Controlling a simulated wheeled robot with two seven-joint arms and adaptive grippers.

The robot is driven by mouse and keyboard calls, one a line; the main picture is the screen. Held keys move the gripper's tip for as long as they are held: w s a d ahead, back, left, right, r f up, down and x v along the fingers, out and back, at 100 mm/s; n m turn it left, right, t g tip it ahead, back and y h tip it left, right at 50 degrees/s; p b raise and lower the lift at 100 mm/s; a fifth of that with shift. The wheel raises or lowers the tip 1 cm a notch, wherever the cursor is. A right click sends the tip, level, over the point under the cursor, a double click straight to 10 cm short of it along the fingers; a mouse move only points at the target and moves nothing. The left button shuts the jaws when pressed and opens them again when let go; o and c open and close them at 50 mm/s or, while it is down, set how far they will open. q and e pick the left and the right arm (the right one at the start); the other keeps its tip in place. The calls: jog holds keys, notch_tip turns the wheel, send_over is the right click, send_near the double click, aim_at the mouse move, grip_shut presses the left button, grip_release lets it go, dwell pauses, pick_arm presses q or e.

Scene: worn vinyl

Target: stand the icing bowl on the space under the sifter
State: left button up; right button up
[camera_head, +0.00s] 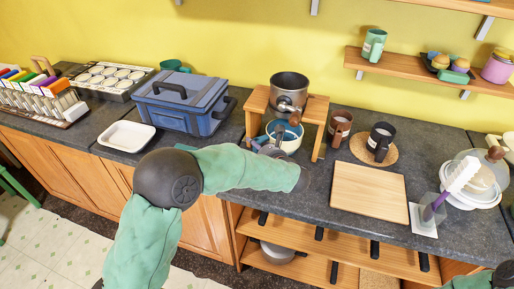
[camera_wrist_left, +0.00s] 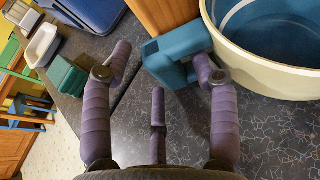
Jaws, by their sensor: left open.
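The icing bowl (camera_head: 291,145) is cream outside and blue inside, with a teal block-like handle. It stands on the counter between the legs of a small wooden stand (camera_head: 257,102). The sifter (camera_head: 289,87), a grey metal pot shape, sits on top of that stand. My left gripper (camera_head: 269,145) is open at the bowl's left front side. In the left wrist view the bowl (camera_wrist_left: 268,62) fills the upper right. Its teal handle (camera_wrist_left: 176,58) lies between the purple fingertips, closest to the right one; contact cannot be told. My right gripper is out of view.
A wooden board (camera_head: 369,193) lies front right. A blue cooler box (camera_head: 184,103) and white tray (camera_head: 126,136) are to the left. Bare counter lies in front of the bowl.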

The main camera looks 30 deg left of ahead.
pick_arm(q)
jog(key=p+v, duration=0.3)
jog(key=v, duration=0.7)
jog(key=shift+d+r, duration=0.1)
jog(key=shift+d, duration=0.15)
jog(key=shift+s+d+r, duration=0.15)
jog(key=shift+s+d, duration=0.25)
jog(key=shift+d, duration=0.05)
